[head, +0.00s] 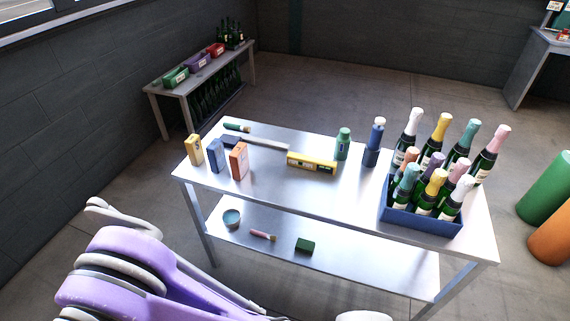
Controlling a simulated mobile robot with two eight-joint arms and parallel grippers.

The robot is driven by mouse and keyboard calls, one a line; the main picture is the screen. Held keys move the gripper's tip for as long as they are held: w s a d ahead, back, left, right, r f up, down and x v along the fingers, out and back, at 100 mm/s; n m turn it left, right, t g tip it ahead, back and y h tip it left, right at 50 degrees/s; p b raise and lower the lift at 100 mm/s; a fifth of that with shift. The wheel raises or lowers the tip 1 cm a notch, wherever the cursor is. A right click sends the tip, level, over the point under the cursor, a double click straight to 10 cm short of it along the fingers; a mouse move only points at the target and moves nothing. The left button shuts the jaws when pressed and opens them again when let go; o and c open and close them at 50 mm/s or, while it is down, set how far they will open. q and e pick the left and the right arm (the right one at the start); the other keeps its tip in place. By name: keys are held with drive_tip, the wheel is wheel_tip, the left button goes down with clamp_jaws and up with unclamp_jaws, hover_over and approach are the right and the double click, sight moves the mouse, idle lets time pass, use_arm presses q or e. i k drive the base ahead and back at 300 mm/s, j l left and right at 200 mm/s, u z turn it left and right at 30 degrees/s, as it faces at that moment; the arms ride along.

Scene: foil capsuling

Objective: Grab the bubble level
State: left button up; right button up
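The bubble level (312,163) is a yellow bar with dark vial windows, lying near the middle of the metal table's top. Nothing touches it from my side, and it shows unobstructed. A purple and grey part of my own arm fills the lower left of the head view, well in front of the table. No fingertips of my left or right gripper can be made out in the view.
On the metal table (290,199), a yellow box (194,149), a blue box (215,155) and an orange box (238,161) stand left of the level.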

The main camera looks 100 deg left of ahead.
sight(312, 163)
drive_tip(key=u, duration=3.1)
drive_tip(key=i+j+u, duration=0.25)
drive_tip(key=i, duration=0.5)
drive_tip(key=i+u, duration=0.3)
drive_tip(key=i, duration=0.4)
